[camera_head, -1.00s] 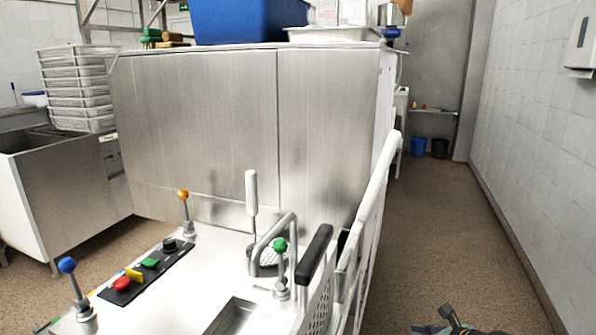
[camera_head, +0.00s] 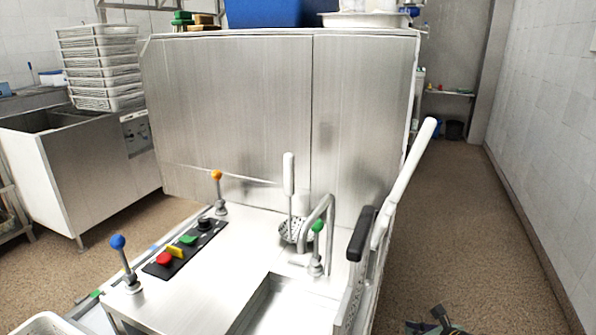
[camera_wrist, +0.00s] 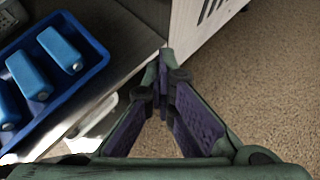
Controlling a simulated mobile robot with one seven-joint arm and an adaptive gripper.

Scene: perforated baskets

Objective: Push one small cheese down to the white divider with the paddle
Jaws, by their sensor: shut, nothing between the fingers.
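My gripper (camera_head: 440,320) is at the bottom edge of the head view, over the floor right of the steel machine. In the wrist view my gripper (camera_wrist: 163,62) has its fingertips together, with nothing between them. No small cheese and no white divider can be made out. A long white handle (camera_head: 405,185) leans at the machine's right side. A white-handled perforated skimmer (camera_head: 289,175) stands upright on the machine top. I cannot tell whether either is the paddle. In the wrist view a blue tray (camera_wrist: 92,72) holds several blue blocks, left of my fingers.
The steel machine (camera_head: 190,285) has knobbed levers, buttons, a bent pipe (camera_head: 329,215) and an open basin. A tall steel panel (camera_head: 240,100) stands behind it. Stacked white baskets (camera_head: 100,60) are at the far left. The brown floor (camera_head: 470,230) on the right is clear.

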